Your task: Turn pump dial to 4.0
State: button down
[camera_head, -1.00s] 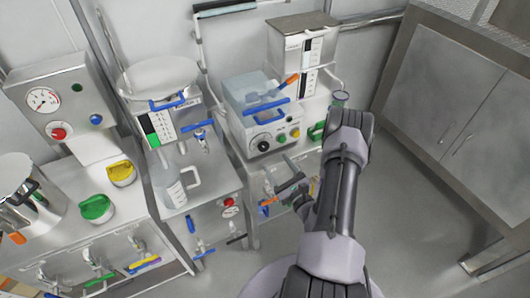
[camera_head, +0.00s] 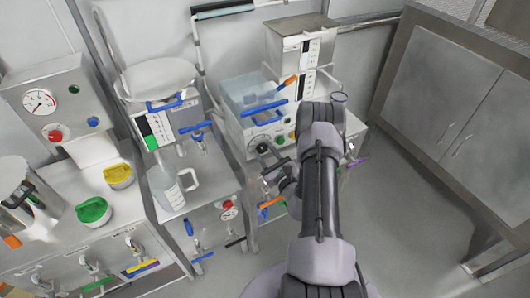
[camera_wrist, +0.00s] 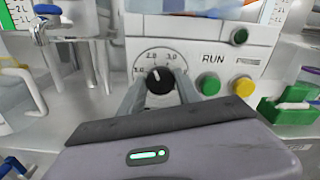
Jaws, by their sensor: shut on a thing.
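The pump dial (camera_wrist: 160,79) is a round black knob with a white mark on the pump's pale front panel. Its scale shows 2.0 and 3.0 above the knob; other figures are partly hidden or too small to read. The white mark points up and slightly left, roughly toward the 2.0. My gripper (camera_wrist: 160,88) is shut on the dial, one finger at each side. In the head view, my gripper (camera_head: 268,154) reaches the front of the pump (camera_head: 243,130), partly covering the dial.
Right of the dial are a green button (camera_wrist: 209,84) and a yellow button (camera_wrist: 243,83), with a RUN label above. A green holder (camera_wrist: 288,113) stands farther right. A clear jug (camera_head: 170,188) stands on the bench to the left. Blue-handled valves are nearby.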

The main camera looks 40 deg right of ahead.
jog(key=shift+m, duration=0.3)
jog(key=m, duration=0.9)
jog(key=shift+d, duration=0.15)
jog(key=m, duration=0.4)
jog(key=shift+f+m+p, duration=0.1)
jog(key=shift+m+p, duration=0.3)
jog(key=shift+f+m, duration=0.1)
jog(key=shift+m, duration=2.5)
jog(key=c, duration=0.9)
grip_release()
jog(key=shift+o, duration=0.2)
